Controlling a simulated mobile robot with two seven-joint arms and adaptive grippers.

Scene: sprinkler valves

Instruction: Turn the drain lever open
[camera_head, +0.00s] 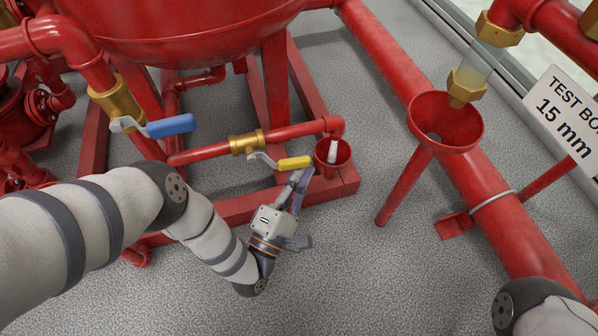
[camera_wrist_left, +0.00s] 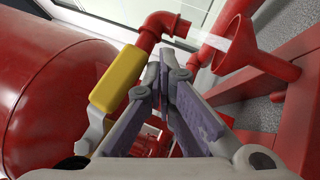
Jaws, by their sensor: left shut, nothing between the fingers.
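The drain lever has a yellow handle (camera_head: 295,163) on a brass valve (camera_head: 247,143) in a thin red pipe. It points right toward a red drain cup (camera_head: 333,157), at a slight angle to the pipe. My left gripper (camera_head: 303,173) is shut and empty, just below and beside the handle's outer end. In the left wrist view, the yellow handle (camera_wrist_left: 117,78) lies left of the shut fingers (camera_wrist_left: 160,62); whether they touch is unclear. A white streak (camera_wrist_left: 212,37) shows between the pipe outlet and the cup. My right gripper is out of view.
A blue-handled lever (camera_head: 170,126) sits on another brass valve to the left. The red tank (camera_head: 180,30) and its frame stand behind. A red funnel (camera_head: 445,122) under a sight glass and a thick red pipe lie right. Grey floor (camera_head: 370,270) is open in front.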

